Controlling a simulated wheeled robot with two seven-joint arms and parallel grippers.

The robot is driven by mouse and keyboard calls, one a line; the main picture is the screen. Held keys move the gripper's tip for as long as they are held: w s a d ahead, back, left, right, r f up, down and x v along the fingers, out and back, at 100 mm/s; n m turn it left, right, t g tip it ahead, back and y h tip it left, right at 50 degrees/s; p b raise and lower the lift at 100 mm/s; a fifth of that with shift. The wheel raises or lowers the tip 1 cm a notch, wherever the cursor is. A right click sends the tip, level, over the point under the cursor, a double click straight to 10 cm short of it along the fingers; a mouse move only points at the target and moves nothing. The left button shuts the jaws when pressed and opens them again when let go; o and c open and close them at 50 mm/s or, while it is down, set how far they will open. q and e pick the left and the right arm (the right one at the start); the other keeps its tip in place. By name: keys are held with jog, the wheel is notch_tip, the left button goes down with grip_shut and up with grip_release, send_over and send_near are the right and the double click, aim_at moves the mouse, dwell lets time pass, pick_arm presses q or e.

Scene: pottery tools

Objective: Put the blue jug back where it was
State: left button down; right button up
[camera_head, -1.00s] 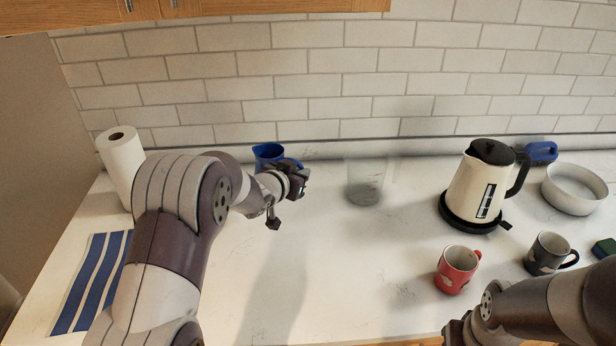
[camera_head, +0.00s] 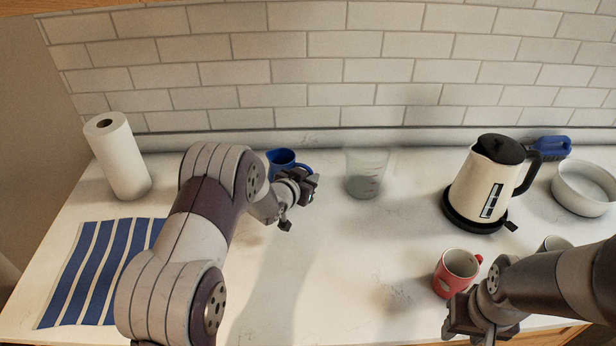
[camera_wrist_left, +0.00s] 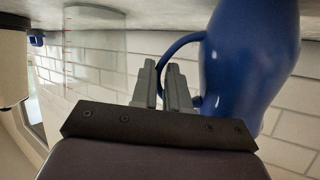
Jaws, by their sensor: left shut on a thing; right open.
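The blue jug (camera_head: 282,159) is at the back of the counter, left of the clear measuring beaker (camera_head: 367,172), partly behind my left arm. In the left wrist view the jug (camera_wrist_left: 250,60) fills the right side, its handle (camera_wrist_left: 176,48) reaching between my left fingers (camera_wrist_left: 168,88). My left gripper (camera_head: 300,200) is shut on that handle. I cannot tell whether the jug's base touches the counter. The beaker also shows in the left wrist view (camera_wrist_left: 95,50), apart from my gripper. My right gripper (camera_head: 466,326) is open near the front edge, below the red mug (camera_head: 456,272).
A paper towel roll (camera_head: 120,160) and a blue-striped cloth (camera_head: 98,270) lie left. The tiled wall (camera_head: 300,75) is close behind the jug. The middle counter is clear.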

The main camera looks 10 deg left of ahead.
pick_arm(q)
jog(key=c, duration=1.1)
grip_release()
jog(key=shift+r, duration=0.1)
jog(key=shift+s+a+r, duration=0.1)
jog(key=shift+s, duration=0.15)
jog(key=b+v, duration=0.1)
jog(key=v, duration=1)
jog(key=s+n+g+y, duration=0.1)
jog(key=s+g, duration=0.3)
jog(key=s, duration=0.4)
jog(key=s+d+f+n+g+y, duration=0.1)
jog(key=s+g, duration=0.3)
jog(key=s, duration=0.4)
jog(key=s+n+g+y, duration=0.1)
jog(key=s+g, duration=0.2)
jog(key=s, duration=0.5)
jog(key=shift+s+d+f+n+g, duration=0.2)
jog(key=shift+d+f+n+g, duration=0.1)
jog(key=shift+d+g, duration=0.1)
